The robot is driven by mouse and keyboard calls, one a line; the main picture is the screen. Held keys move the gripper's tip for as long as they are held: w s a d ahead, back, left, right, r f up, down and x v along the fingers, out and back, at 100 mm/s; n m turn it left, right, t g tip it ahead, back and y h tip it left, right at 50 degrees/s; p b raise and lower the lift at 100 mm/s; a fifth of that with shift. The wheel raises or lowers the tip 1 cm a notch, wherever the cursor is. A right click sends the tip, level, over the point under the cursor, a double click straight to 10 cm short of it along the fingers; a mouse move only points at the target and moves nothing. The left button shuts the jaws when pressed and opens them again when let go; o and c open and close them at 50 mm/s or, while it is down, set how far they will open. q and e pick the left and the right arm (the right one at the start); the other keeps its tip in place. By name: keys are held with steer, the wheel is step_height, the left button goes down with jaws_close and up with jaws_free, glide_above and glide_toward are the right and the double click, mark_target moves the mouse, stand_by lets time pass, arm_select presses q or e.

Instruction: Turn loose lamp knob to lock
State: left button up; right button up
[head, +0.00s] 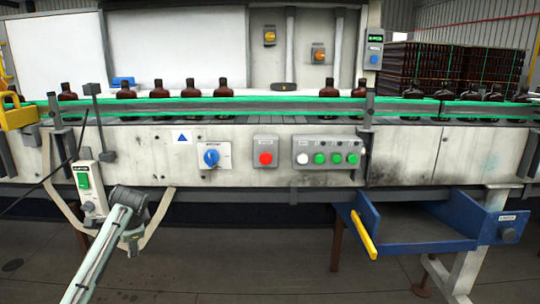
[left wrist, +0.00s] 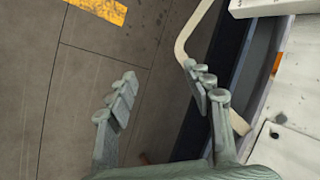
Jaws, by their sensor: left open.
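My left gripper (left wrist: 162,78) is open and empty in the left wrist view, its fingers spread over the grey floor beside the machine's frame. In the head view my left arm reaches up from the lower left, and its fingers cannot be made out. I cannot tell which knob is the lamp knob. A blue rotary knob (head: 211,157) sits on a white plate on the machine front, above and right of my arm. Yellow-orange knobs sit on the back panel, one upper (head: 269,36) and one lower (head: 318,56). My right gripper is not in view.
A red button (head: 265,158) and a box of white and green buttons (head: 329,154) are on the front. A switch box (head: 90,190) stands by my arm. Amber bottles (head: 191,88) stand along the green-railed conveyor (head: 250,104). A blue tray (head: 420,228) juts out right.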

arm_select(q)
steer(key=s+a+f+n+g, duration=0.1)
steer(key=s+a+f, duration=0.3)
steer(key=a+f, duration=0.25)
steer(key=w+d+r+n+t, duration=0.4)
steer(key=w+r+n+t, duration=0.35)
steer(key=w, duration=0.35)
steer(key=s+d+f+g+h, duration=0.1)
steer(key=s+d+f+g, duration=0.25)
steer(key=s+f, duration=0.95)
steer(key=s+d+f+g+h, duration=0.2)
steer(key=s+d+f, duration=0.2)
steer(key=s+f, duration=0.9)
steer(key=s+d+f+g, duration=0.2)
steer(key=s+f, duration=0.6)
steer(key=s, duration=0.4)
steer(key=s+d+f+g, duration=0.2)
steer(key=s+f, duration=0.6)
steer(key=s, duration=0.4)
steer(key=shift+s+d+f+h, duration=0.15)
steer(key=shift+d+h, duration=0.25)
steer(key=shift+d, duration=0.25)
